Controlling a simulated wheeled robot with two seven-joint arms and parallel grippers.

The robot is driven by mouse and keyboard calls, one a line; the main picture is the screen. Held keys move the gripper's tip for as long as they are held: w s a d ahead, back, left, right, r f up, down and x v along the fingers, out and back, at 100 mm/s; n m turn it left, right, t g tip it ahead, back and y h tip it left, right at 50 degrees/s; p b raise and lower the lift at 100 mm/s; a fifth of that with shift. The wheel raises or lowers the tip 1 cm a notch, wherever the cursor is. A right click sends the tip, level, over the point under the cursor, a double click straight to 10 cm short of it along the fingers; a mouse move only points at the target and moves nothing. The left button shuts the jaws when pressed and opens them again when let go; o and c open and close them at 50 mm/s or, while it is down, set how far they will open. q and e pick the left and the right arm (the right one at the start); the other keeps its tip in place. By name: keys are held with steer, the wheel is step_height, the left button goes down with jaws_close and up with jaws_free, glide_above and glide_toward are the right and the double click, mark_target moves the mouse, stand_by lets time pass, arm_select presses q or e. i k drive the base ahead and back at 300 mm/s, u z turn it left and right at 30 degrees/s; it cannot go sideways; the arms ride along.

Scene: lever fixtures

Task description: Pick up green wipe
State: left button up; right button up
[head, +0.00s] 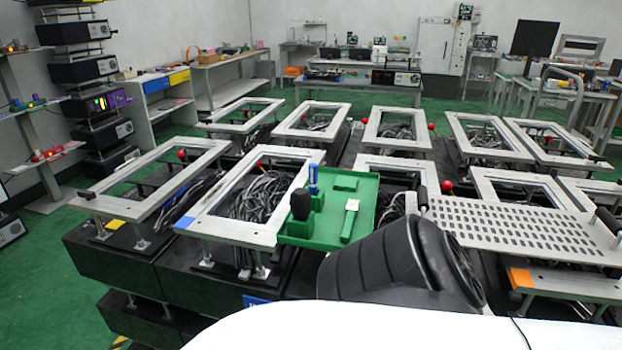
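A green tray (312,243) sits near the picture's middle, among the metal frames. In it lies a slim green piece with a white end (350,220); it may be the green wipe, but it is too small to tell. A black-topped object (300,204) and a blue upright object (313,178) stand at the tray's left side. Neither of my grippers shows in the head view.
Several silver frames (237,222) on dark bases with bundled cables surround the tray. A perforated metal plate (510,226) lies to its right. A dark ribbed shape stands close in front of the tray's right part. Benches (362,90) line the back; green floor shows at left.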

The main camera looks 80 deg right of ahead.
mark_target(347, 184)
steer(key=z, duration=1.55)
